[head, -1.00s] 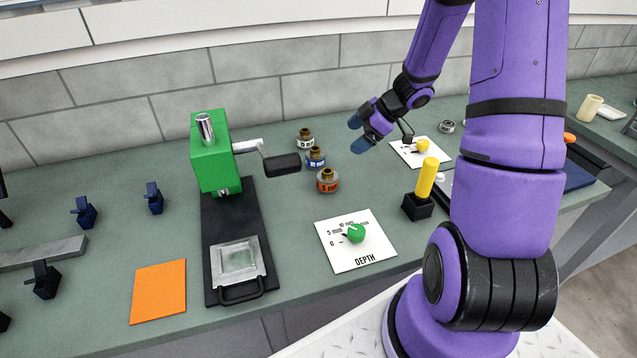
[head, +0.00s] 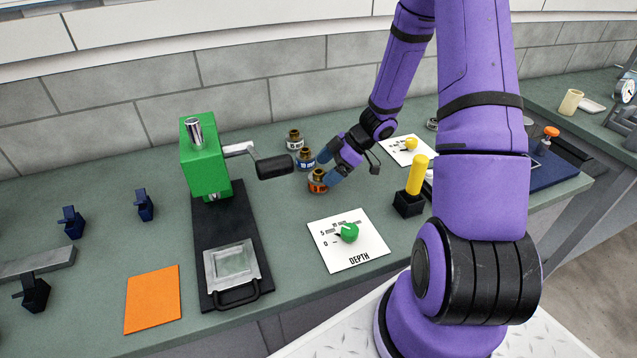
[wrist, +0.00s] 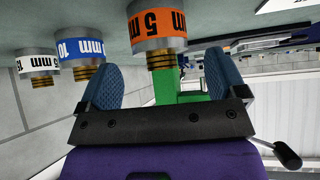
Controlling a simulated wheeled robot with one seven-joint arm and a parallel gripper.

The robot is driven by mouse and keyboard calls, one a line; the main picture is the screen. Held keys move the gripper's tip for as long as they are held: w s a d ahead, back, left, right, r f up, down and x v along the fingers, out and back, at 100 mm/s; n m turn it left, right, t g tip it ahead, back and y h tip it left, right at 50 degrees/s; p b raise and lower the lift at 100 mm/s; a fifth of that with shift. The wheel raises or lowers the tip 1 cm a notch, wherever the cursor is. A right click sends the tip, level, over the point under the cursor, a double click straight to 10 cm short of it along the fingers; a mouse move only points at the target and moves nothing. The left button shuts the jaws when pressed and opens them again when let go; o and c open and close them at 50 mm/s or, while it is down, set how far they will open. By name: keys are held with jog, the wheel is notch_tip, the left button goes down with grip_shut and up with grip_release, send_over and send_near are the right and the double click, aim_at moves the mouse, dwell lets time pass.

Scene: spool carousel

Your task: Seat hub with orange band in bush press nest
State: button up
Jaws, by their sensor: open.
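The hub with the orange band (head: 315,187) stands on the green bench, right of the press, and has a brass-coloured top. The wrist view shows it upside down with "5 mm" on its band (wrist: 157,24). My gripper (head: 325,171) is open, with its blue fingertips right at this hub. In the wrist view the hub's brass part lies between the two fingers (wrist: 163,72); I cannot tell whether they touch it. The green bush press (head: 205,165) has a black base with a square metal nest (head: 232,262) at its front, which looks empty.
A blue-banded hub (head: 306,160) and a white-banded hub (head: 294,142) stand just behind the orange one. The press lever (head: 274,167) reaches out close left of them.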

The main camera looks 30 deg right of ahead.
aim_at(323, 171)
jog(key=shift+x, duration=1.75)
jog(key=shift+r, duration=0.1)
jog(key=c, duration=1.4)
jog(key=shift+c, duration=0.2)
jog(key=shift+r, duration=0.1)
notch_tip(323, 171, up, 10)
jog(key=shift+f, duration=0.1)
